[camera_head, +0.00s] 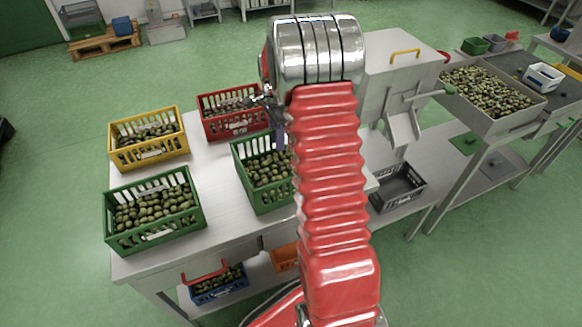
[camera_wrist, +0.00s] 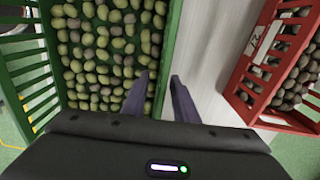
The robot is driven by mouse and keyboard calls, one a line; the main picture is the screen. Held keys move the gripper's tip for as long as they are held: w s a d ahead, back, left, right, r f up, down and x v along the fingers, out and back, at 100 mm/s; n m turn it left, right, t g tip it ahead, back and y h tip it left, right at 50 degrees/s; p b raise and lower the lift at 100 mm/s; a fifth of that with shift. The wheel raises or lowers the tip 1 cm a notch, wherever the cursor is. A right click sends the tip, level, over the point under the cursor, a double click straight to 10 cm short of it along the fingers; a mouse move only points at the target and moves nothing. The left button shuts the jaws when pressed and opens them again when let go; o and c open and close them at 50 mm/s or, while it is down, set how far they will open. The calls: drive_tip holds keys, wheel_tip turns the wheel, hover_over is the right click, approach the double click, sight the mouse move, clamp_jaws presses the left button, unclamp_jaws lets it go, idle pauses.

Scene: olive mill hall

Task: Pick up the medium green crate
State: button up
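Two green crates full of olives stand on the steel table: one at the front left (camera_head: 107,222) and one in the middle (camera_head: 240,180), partly hidden behind my arm. I cannot tell for sure which counts as medium. My gripper (camera_head: 279,146) is over the far side of the middle green crate. In the wrist view my gripper (camera_wrist: 160,78) is open, with one finger on the olive side and one on the outer side of a green crate wall (camera_wrist: 169,45). Nothing is held. Whether the fingers touch the wall is unclear.
A red crate (camera_head: 237,127) stands close behind the middle green crate; it also shows in the wrist view (camera_wrist: 251,62). A yellow crate (camera_head: 118,155) is at the back left. A grey machine (camera_head: 385,75) stands right of my arm. Bare tabletop (camera_head: 215,205) lies between the green crates.

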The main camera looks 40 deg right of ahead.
drive_tip(key=shift+c, duration=0.7)
clamp_jaws()
idle(1.1)
